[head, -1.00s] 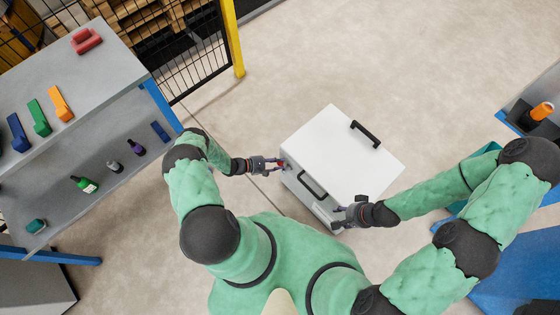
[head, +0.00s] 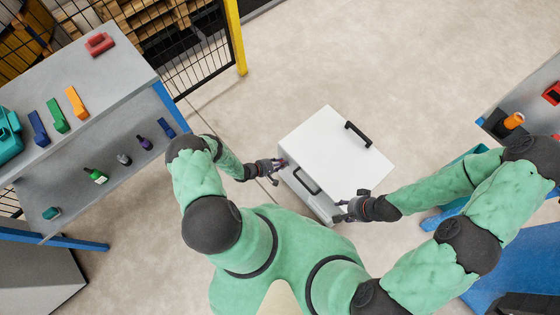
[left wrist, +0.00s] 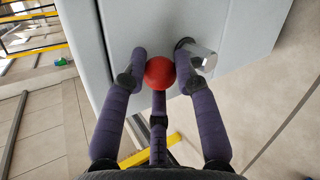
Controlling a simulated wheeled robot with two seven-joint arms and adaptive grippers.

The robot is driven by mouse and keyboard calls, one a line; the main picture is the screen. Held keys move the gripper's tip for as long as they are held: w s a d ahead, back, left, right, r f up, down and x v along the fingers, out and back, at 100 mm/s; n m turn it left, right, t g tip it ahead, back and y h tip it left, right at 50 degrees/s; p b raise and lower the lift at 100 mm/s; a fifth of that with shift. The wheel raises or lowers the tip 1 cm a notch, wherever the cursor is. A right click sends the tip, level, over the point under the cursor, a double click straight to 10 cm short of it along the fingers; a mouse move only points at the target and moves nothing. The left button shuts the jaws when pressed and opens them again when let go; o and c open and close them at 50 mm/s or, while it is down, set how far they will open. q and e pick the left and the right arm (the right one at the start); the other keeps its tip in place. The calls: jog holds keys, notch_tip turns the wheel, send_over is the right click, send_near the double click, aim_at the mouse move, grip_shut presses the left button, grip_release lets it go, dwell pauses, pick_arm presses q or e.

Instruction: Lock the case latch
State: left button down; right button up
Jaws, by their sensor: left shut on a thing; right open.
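The white case (head: 330,150) stands on the floor in front of me, with a black handle (head: 358,133) on top and another black handle (head: 306,181) on its near side. My left gripper (head: 281,163) is at the case's left corner. In the left wrist view, its purple fingers (left wrist: 160,82) are shut on a red ball knob (left wrist: 159,72) against the case wall. A metal cylindrical fitting (left wrist: 197,55) sits just right of the knob, partly behind a finger. My right gripper (head: 342,211) is open beside the case's near right corner; whether it touches is unclear.
A grey shelf unit (head: 90,95) with coloured items stands at the left, near a fence with a yellow post (head: 235,35). A blue-framed bench (head: 535,125) with an orange item is at the right. Floor beyond the case is clear.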

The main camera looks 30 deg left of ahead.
dwell(0.3)
pick_arm(q)
jog(key=c, duration=0.9)
grip_release()
jog(key=v, duration=1.2)
